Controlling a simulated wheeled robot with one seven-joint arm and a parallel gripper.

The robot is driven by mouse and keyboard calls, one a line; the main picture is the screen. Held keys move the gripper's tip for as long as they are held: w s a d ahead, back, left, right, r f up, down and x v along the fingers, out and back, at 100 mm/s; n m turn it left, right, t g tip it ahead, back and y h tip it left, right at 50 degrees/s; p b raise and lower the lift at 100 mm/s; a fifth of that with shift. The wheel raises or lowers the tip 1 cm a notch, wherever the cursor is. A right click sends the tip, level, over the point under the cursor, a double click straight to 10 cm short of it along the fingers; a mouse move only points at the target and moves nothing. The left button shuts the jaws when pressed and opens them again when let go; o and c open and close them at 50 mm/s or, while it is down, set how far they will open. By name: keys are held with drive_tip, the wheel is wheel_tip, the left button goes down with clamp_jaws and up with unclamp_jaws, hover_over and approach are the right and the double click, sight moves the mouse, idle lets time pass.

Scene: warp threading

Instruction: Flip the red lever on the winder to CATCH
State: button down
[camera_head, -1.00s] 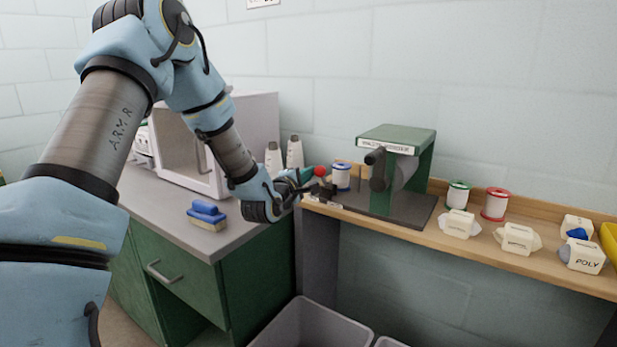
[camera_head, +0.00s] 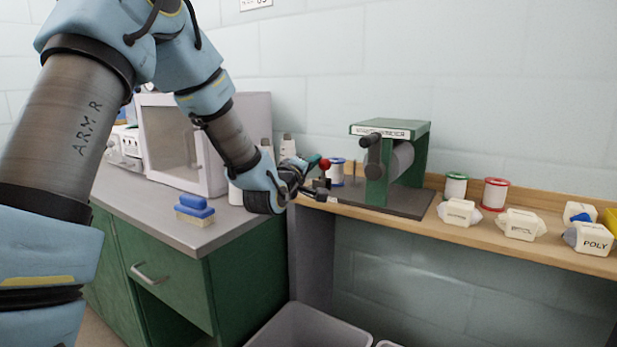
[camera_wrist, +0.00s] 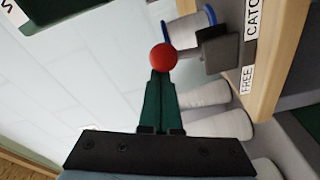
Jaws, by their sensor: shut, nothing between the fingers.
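The red lever knob (camera_head: 325,164) stands on a short stem above a dark block at the left end of the wooden shelf, left of the green winder (camera_head: 428,150). In the wrist view the red knob (camera_wrist: 163,57) is just beyond my fingertips, and its stem runs right to the dark block (camera_wrist: 217,48). FREE (camera_wrist: 247,80) and CATCH (camera_wrist: 252,17) labels are on the shelf edge. The stem looks near upright; I cannot tell which label it is set to. My gripper (camera_head: 314,161) is shut and empty, its green fingertips (camera_wrist: 160,74) at or touching the knob.
A blue-rimmed spool (camera_head: 337,172) stands close behind the lever. White cones (camera_wrist: 205,94) are behind my fingers. Green and red spools and white labelled packs sit along the shelf (camera_head: 475,235).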

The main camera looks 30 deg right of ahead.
drive_tip(key=shift+s+d+f+m+b, duration=0.15)
drive_tip(key=shift+s+m+b, duration=0.15)
drive_tip(key=shift+m+b, duration=0.25)
drive_tip(key=shift+s+d+m+b, duration=0.15)
drive_tip(key=shift+s+m+b, duration=0.2)
drive_tip(key=shift+m, duration=0.2)
drive_tip(key=shift+s+d+b, duration=0.1)
drive_tip(key=shift+s+b, duration=0.05)
drive_tip(key=shift+b, duration=0.25)
drive_tip(key=shift+s+d, duration=0.1)
drive_tip(key=shift+s, duration=0.05)
drive_tip(key=shift+r, duration=0.2)
